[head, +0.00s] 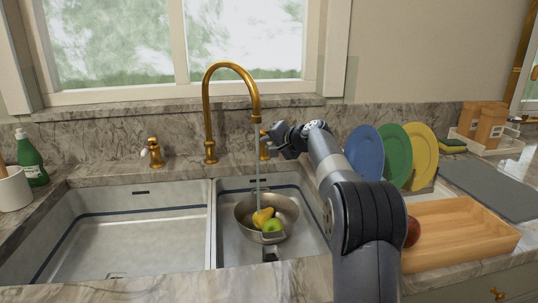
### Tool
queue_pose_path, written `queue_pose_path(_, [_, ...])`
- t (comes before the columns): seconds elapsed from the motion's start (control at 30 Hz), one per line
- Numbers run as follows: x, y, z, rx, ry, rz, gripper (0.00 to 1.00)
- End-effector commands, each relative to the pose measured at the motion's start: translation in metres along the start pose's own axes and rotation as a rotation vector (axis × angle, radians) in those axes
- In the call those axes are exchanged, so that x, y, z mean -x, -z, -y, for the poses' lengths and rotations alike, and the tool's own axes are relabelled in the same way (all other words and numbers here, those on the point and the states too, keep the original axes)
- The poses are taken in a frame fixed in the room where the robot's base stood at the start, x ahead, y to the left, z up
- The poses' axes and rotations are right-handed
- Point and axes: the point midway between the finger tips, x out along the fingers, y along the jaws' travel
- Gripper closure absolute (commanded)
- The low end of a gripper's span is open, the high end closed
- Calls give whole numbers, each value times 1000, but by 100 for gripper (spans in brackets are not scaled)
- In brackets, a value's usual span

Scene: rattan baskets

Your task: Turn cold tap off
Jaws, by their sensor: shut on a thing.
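A tall gold faucet (207,112) arches over the right sink basin, and a thin stream of water (257,160) runs from its spout. The right-hand tap (264,152), gold, stands behind this basin, just right of the spout. My gripper (268,138) is at the top of this tap, shut on its handle. My fingers hide most of the handle, so its angle cannot be told. The left-hand tap (153,152), gold with a pale handle, stands apart behind the left basin.
A metal pan (285,207) with a yellow fruit (262,218) and a green fruit (271,227) sits in the right basin under the water. Blue, green and yellow plates stand right of my arm. A wooden tray (460,230) lies on the right counter. The left basin is empty.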

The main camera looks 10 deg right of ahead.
Motion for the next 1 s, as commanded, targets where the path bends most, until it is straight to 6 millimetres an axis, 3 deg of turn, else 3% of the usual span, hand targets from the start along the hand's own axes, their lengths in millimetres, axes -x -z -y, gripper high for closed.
queue_pose_path(0.13, [-4, -5, -10, 16, 25, -20, 100])
queue_pose_path(0.93, [-4, -5, -11, 40, 57, -45, 100])
queue_pose_path(0.97, [-4, -5, -11, 40, 57, -45, 83])
queue_pose_path(1.0, [-4, -5, -11, 39, 57, -45, 80])
